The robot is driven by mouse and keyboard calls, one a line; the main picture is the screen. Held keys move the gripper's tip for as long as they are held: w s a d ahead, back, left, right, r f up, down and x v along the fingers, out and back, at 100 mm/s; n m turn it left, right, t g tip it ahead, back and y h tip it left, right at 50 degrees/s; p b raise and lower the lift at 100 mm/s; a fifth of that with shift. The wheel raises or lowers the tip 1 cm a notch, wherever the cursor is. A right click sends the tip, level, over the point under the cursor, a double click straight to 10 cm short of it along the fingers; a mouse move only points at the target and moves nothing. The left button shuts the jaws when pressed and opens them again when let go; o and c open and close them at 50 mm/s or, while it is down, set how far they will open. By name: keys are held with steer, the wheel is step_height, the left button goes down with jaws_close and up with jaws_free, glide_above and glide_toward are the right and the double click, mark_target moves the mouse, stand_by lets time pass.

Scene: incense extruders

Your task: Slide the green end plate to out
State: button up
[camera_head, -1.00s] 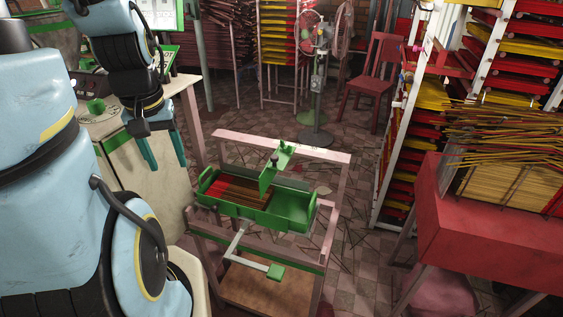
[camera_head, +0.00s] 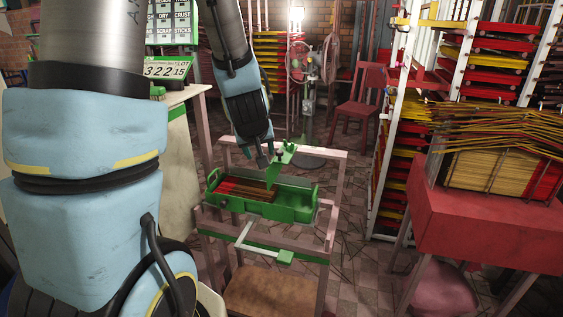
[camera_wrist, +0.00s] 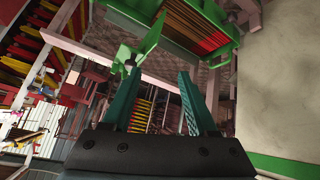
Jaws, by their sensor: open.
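The green end plate (camera_head: 281,163) stands upright across the green tray (camera_head: 305,209), at the end of the red and brown sticks (camera_head: 244,190), with a flat flange and dark knob on top. My gripper (camera_head: 264,160) is above the tray, close to the left of the plate's top. In the wrist view my gripper (camera_wrist: 152,95) has its two teal fingers apart with nothing between them. The plate (camera_wrist: 140,45) shows there beyond the left fingertip, with the tray and sticks at the top. I cannot tell whether a finger touches the plate.
The tray sits on a pinkish frame stand (camera_head: 322,253) with a white handle bar (camera_head: 260,249) in front. A red table (camera_head: 475,220) with stick bundles is at right. A fan (camera_head: 310,65) and red chair (camera_head: 361,90) stand behind. A pale counter (camera_head: 172,165) is at left.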

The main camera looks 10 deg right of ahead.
steer(key=w+d+f+t+b, duration=0.1)
steer(key=d+b, duration=0.1)
steer(key=w+d+f+n+t+y+b, duration=0.1)
steer(key=d+f+t+b, duration=0.1)
steer(key=d, duration=0.1)
steer(key=w+d+f+t+y+b, duration=0.1)
steer(key=d+f+t+b, duration=0.1)
steer(key=d, duration=0.1)
steer(key=shift+f+n+b, duration=0.15)
steer(key=shift+n+b, duration=0.2)
steer(key=shift+n, duration=0.05)
steer(key=n+t+y+b, duration=0.1)
steer(key=t+y+b, duration=0.3)
steer(key=y, duration=0.1)
glide_toward(281, 153)
steer(key=p+x, duration=0.2)
steer(key=x, duration=0.9)
jaws_close()
